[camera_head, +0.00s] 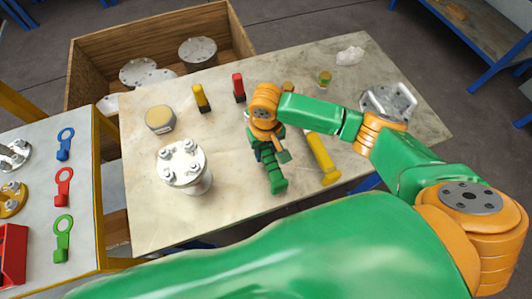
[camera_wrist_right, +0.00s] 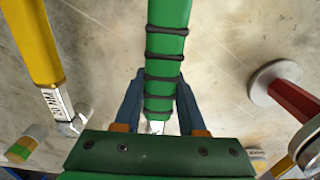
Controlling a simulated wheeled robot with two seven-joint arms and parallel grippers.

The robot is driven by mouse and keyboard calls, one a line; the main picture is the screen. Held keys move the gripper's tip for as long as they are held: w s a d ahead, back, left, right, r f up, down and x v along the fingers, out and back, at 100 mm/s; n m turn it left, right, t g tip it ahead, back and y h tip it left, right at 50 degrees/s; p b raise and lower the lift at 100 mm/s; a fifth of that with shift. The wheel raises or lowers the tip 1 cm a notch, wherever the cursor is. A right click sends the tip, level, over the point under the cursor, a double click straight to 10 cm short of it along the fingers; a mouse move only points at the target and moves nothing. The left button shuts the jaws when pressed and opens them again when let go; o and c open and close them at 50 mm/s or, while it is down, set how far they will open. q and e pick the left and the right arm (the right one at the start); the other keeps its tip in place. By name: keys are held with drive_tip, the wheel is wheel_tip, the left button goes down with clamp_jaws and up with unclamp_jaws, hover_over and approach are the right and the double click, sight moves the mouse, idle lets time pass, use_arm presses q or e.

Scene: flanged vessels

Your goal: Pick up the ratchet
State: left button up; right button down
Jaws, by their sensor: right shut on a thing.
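The ratchet (camera_head: 277,180) appears to be the green-handled tool with dark rings. It is over the front middle of the table (camera_head: 225,222). My right gripper (camera_head: 268,152) is shut on it. In the right wrist view the two dark fingers (camera_wrist_right: 157,112) of that gripper lie on either side of the green handle (camera_wrist_right: 167,45), near its silver end. The silver end is mostly hidden by the gripper body. I cannot tell whether the tool is raised off the table. My left gripper is not in view.
A yellow tool (camera_head: 323,158) lies right of the ratchet. A flanged vessel (camera_head: 187,168) stands left. A yellow (camera_head: 200,97) and a red-topped piece (camera_head: 239,87) stand behind. A metal piece with a handle (camera_head: 388,101) is at back right.

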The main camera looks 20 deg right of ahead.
sight(268, 166)
drive_tip(key=s+r, duration=0.1)
drive_tip(key=r, duration=0.1)
drive_tip(key=s+r, duration=0.2)
drive_tip(key=s+a+r+p, duration=0.1)
drive_tip(key=r, duration=0.1)
drive_tip(key=shift+s+r, duration=0.3)
drive_tip(key=shift+r, duration=0.1)
drive_tip(key=s+a+r+p, duration=0.2)
drive_tip(key=s+r, duration=0.2)
drive_tip(key=s, duration=0.5)
drive_tip(key=shift+p, duration=0.3)
